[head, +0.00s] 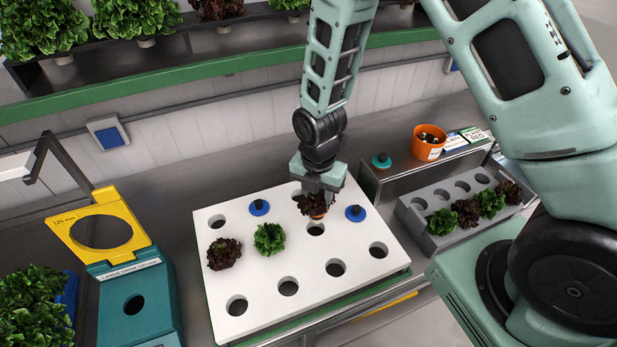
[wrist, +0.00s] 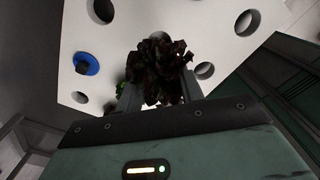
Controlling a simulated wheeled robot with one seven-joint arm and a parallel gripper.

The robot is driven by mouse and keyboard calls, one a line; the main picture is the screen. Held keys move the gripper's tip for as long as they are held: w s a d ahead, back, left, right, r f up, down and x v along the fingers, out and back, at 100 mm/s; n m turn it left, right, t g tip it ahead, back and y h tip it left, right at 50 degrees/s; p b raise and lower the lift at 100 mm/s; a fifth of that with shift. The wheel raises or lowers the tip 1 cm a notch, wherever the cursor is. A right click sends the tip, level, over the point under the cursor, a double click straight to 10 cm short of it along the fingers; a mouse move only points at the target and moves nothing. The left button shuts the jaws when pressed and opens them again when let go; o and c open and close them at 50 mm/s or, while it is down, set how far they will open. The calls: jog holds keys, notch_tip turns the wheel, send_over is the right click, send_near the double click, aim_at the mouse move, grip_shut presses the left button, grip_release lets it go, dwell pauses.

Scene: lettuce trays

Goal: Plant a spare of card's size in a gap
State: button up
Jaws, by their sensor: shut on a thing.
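My gripper (head: 318,186) is shut on a dark red lettuce (head: 313,204) with an orange base, over the back right part of the white tray (head: 205,290). In the wrist view the red lettuce (wrist: 158,66) sits between the two fingers. An empty hole (head: 316,230) lies just in front of it. I cannot tell whether its base touches the tray. The tray holds a green lettuce (head: 270,238), a red lettuce (head: 223,253), two blue plugs (head: 259,207) (head: 355,212) and several open holes. A card (head: 473,134) at the back right seems to read "PLANT RED".
A grey rack (head: 430,240) on the right holds several red and green lettuces. An orange pot (head: 428,143) and a teal knob (head: 381,160) stand behind. A yellow ring gauge (head: 132,225) and teal block (head: 165,315) stand left. Shelved lettuces line the back wall.

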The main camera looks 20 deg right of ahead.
aim_at(316, 219)
jog(key=shift+w+f, duration=0.1)
jog(key=shift+f+b, duration=2.7)
jog(key=shift+f, duration=0.75)
jog(key=shift+f+b, duration=0.8)
jog(key=shift+f, duration=0.3)
dwell(0.6)
jog(key=o, duration=1.7)
jog(key=shift+r+p, duration=2.75)
jog(key=shift+r, duration=0.75)
